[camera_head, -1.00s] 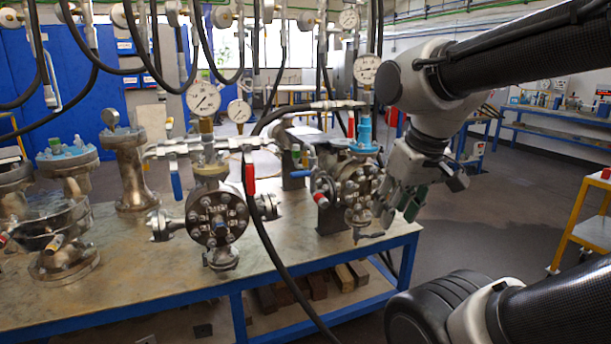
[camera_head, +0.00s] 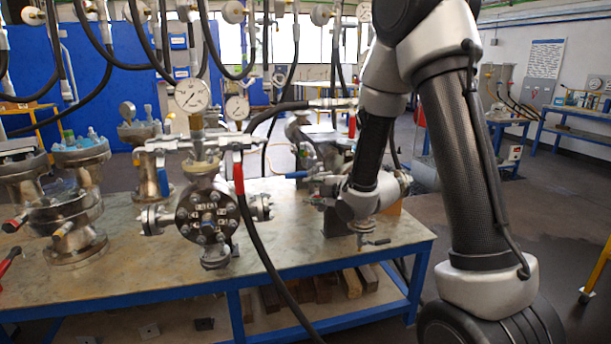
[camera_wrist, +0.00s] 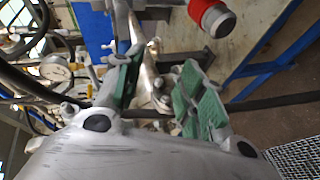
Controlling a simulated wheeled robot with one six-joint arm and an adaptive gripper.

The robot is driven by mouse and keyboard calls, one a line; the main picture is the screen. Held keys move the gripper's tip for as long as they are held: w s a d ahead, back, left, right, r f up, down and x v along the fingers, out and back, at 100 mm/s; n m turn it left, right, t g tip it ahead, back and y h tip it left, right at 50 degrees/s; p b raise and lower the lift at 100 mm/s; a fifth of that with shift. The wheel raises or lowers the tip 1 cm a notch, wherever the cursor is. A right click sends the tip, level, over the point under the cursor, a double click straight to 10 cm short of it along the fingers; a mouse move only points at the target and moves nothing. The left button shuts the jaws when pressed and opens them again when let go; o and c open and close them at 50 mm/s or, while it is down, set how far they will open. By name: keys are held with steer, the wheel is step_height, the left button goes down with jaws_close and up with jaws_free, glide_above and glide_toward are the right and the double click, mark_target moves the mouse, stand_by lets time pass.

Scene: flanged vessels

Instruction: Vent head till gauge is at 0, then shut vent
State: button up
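The dial readings are too small to tell. My gripper (camera_wrist: 160,66) is open, its green-padded fingers apart on either side of a metal fitting (camera_wrist: 147,85), without visible grip. A gauge (camera_wrist: 55,68) lies at left.
Black hoses hang over the blue-framed table (camera_head: 130,290); one hose (camera_head: 265,235) drops across its front. More vessels (camera_head: 68,215) crowd the left end. Open floor (camera_head: 540,215) lies to the right.

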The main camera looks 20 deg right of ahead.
mark_target(297, 175)
steer(key=w+a+n, duration=0.1)
steer(key=w, duration=0.1)
steer(key=w+a+r+t, duration=0.1)
steer(key=w, duration=0.2)
steer(key=w+a+r+n, duration=0.1)
steer(key=w, duration=0.2)
steer(key=shift+a+r+n+t+y, duration=0.1)
steer(key=shift+a+n+t+y, duration=0.2)
steer(key=shift+a+y, duration=0.1)
steer(key=shift+s, duration=0.1)
jaws_close()
